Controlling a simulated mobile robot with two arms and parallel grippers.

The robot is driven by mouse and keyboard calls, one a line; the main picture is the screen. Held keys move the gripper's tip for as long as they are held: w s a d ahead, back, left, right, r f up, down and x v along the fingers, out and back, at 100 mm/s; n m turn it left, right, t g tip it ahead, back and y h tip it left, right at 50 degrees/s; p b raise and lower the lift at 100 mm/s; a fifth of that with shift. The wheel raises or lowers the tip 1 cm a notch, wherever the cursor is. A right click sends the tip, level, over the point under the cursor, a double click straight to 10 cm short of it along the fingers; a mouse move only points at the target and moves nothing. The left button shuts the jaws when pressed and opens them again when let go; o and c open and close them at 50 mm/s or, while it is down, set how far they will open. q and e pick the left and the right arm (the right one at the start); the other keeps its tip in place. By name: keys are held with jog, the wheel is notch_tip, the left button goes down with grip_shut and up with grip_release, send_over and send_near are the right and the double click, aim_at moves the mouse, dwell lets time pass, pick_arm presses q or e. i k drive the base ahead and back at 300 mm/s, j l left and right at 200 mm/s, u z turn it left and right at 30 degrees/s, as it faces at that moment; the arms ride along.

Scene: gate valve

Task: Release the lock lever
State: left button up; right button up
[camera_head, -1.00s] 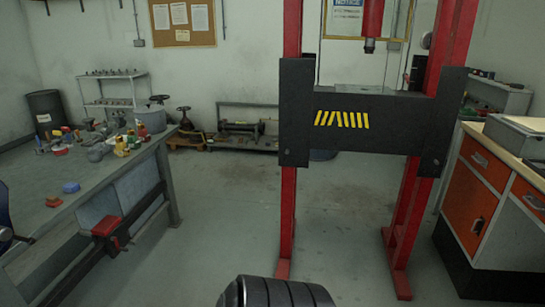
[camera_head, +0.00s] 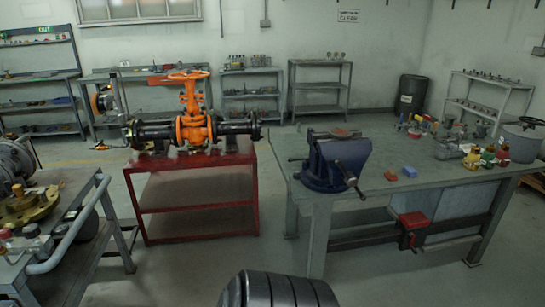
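An orange gate valve (camera_head: 194,127) sits in a black flanged pipe on top of a red two-tier stand (camera_head: 195,200), left of the middle of the head view. Its orange handwheel (camera_head: 181,77) is on top. I cannot make out a lock lever at this distance. Neither of my grippers is in view. A dark ribbed rounded part at the bottom middle seems to be mine.
A grey workbench (camera_head: 345,185) with a blue vise (camera_head: 335,160) stands right of the stand. A cart (camera_head: 65,235) with a tubular handle is at the near left. Shelves line the back wall. Bare floor lies before the red stand.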

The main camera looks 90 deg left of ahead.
aim_at(305, 159)
jog(key=j+u, duration=0.1)
jog(key=u, duration=2.45)
jog(key=i+l, duration=0.2)
jog(key=i, duration=0.3)
jog(key=i+l, duration=0.2)
jog(key=i, duration=0.3)
jog(key=i+l+u, duration=0.1)
jog(key=i, duration=0.4)
jog(key=i+l, duration=0.35)
jog(key=i, duration=0.15)
